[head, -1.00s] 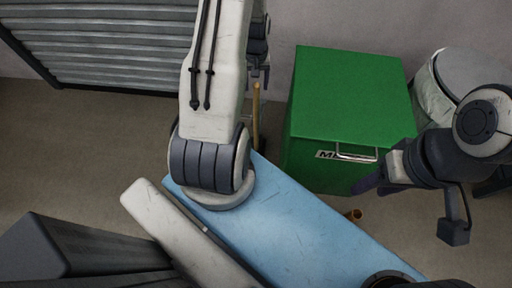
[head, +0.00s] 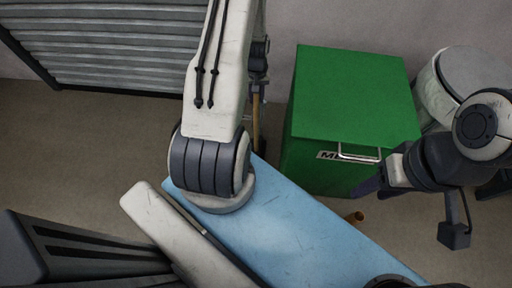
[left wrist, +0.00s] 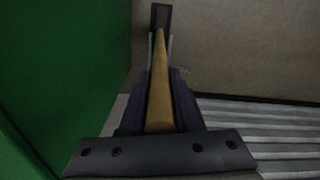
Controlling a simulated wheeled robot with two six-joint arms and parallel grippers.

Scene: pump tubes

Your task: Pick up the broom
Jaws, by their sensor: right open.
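The broom shows as a thin wooden handle (head: 256,128) between my left arm and the green box in the head view. In the left wrist view its handle (left wrist: 160,95) runs away from me to a dark end piece at the top. My left gripper (head: 260,92) is at the upper part of the handle, partly behind my arm. In the left wrist view its dark fingers (left wrist: 161,85) lie on both sides of the handle; whether they press on it I cannot tell. My right gripper (head: 366,184) is open and empty in front of the green box.
A green box (head: 350,95) with a metal handle stands close right of the broom. A grey-white bin (head: 468,72) is at the far right. A grey corrugated shutter (head: 120,45) is at the back left. A short brown tube end (head: 356,217) shows below the green box.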

